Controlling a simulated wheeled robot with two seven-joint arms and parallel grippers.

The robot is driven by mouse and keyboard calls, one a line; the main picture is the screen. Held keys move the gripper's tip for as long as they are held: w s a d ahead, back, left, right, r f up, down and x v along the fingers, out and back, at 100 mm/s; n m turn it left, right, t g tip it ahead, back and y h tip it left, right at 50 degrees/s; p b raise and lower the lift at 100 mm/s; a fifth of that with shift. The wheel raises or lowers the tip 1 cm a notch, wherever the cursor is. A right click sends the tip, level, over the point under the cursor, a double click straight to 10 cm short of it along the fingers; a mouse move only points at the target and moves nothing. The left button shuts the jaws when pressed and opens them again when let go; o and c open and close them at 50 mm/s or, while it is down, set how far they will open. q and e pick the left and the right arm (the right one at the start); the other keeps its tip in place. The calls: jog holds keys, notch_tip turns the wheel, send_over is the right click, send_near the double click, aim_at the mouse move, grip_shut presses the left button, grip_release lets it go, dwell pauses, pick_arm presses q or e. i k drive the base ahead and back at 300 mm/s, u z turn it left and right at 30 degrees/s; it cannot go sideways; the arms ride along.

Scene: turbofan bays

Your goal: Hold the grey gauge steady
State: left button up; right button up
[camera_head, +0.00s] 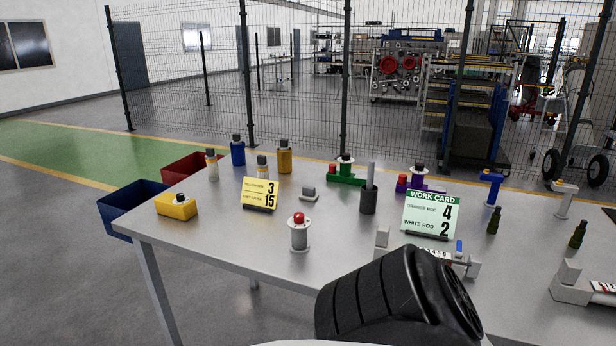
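A grey gauge-like fixture (472,267) lies near the front edge of the table, right of centre. It has upright grey end blocks, a small blue part and a white strip with printed digits. The work card stands just behind it, and a black ribbed part of my own arm hides some of its front. A second grey piece (570,287) with a white, red-marked scale lies at the right edge, partly cut off. I cannot tell which one is the gauge named. Neither of my grippers shows in the head view.
The green work card (431,213) and a yellow card (260,193) stand on the table (235,232). A red-topped grey post (299,233), a dark cup (369,199), a yellow box (176,206) and several bottles are around. Blue (118,215) and red (178,172) bins sit at the left.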

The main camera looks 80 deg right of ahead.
aim_at(298, 218)
jog(key=k, duration=0.35)
jog(key=z, duration=1)
